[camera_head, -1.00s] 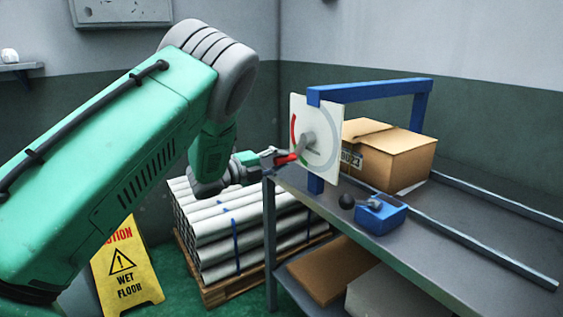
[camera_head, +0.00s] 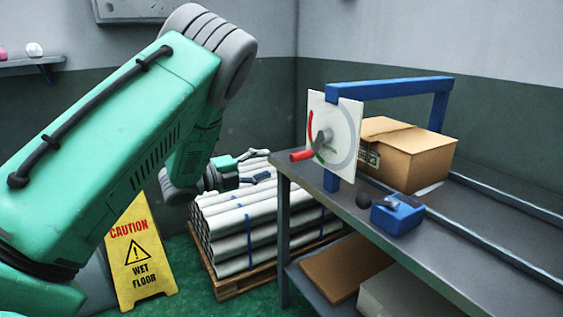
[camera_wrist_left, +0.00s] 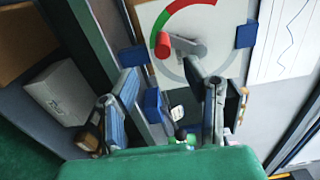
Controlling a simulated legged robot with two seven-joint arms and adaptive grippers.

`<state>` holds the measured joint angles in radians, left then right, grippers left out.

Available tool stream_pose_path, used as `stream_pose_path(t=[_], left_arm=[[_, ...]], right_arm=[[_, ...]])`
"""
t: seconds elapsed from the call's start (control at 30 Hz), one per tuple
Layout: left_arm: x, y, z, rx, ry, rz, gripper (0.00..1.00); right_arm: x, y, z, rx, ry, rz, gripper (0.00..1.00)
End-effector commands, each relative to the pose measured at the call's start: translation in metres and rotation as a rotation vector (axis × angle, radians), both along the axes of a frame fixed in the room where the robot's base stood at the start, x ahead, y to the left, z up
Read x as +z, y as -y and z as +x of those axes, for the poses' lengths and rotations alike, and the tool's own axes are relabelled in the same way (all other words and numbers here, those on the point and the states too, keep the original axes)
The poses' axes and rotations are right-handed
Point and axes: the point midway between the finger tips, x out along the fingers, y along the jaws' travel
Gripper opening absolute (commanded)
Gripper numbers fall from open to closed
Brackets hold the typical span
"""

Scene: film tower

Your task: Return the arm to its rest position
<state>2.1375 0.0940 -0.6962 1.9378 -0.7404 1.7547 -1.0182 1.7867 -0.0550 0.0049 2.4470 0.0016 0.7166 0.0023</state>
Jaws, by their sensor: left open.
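My left arm (camera_head: 110,150) comes in from the left and bends down at its grey elbow. My left gripper (camera_head: 267,165) is open and empty, to the left of the dial panel and apart from it. In the left wrist view its two fingers (camera_wrist_left: 168,100) are spread wide. The white dial panel (camera_head: 345,130) hangs on a blue frame at the shelf's near corner. Its grey lever with a red handle (camera_head: 302,155) points to the lower left; the handle also shows in the left wrist view (camera_wrist_left: 162,45). My right gripper is not in view.
A metal shelf (camera_head: 465,225) holds a cardboard box (camera_head: 405,150) and a blue block with a black-knobbed lever (camera_head: 397,213). Wrapped white tubes (camera_head: 250,225) lie on a pallet below my gripper. A yellow wet-floor sign (camera_head: 138,255) stands at the lower left.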

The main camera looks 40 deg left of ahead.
Motion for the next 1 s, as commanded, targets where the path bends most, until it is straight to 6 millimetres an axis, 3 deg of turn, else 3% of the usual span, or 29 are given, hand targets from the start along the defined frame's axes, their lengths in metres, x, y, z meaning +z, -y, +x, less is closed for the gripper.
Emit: stream_pose_path(t=[0.2, 0.8, 0.9, 0.97, 1.0], left_arm=[[0.0, -0.008, -0.018, 0.0, -0.001, 0.0, 0.41], [-0.002, -0.008, -0.019, 0.002, -0.004, -0.003, 0.41], [-0.018, -0.003, -0.018, 0.031, -0.055, -0.046, 0.41], [-0.041, 0.003, -0.019, 0.076, -0.128, -0.11, 0.41], [-0.062, 0.008, -0.021, 0.118, -0.192, -0.166, 0.41]], right_arm=[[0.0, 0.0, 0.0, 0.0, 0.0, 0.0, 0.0], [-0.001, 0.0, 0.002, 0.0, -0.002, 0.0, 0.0], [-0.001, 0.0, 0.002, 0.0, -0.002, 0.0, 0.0], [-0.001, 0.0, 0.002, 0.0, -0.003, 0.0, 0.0], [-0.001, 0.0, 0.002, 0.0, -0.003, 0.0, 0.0]])
